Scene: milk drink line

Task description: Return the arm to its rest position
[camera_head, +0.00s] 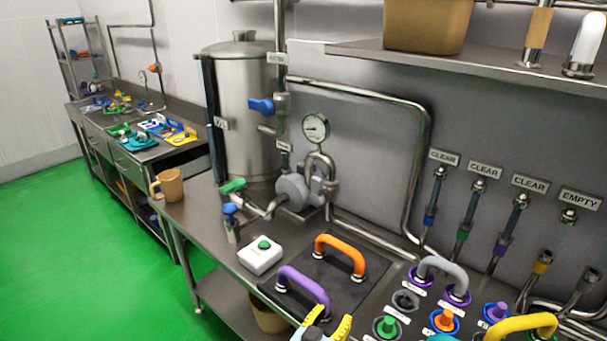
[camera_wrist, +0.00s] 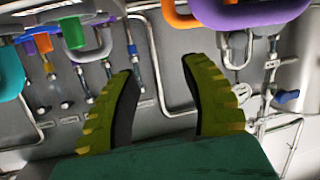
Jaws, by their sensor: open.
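My gripper (camera_head: 328,320) shows at the bottom edge of the head view, its yellow ribbed fingers just in front of the purple handle (camera_head: 304,285). In the wrist view my gripper (camera_wrist: 160,66) is open, with nothing between its two fingers. The rest of my arm is out of the head view. The orange handle (camera_head: 341,246) stands on the black mat (camera_head: 340,286) behind the purple one. In the wrist view the scene appears upside down, with the purple handle (camera_wrist: 262,14) at the top right. Whether the fingers touch anything beneath is hidden.
A white button box (camera_head: 262,254) sits left of the mat. A grey handle (camera_head: 442,268), a yellow handle (camera_head: 520,325) and several coloured plugs crowd the right. A pump (camera_head: 300,190), gauge (camera_head: 316,127) and steel tank (camera_head: 243,110) stand behind. A brown mug (camera_head: 169,185) is at the left edge.

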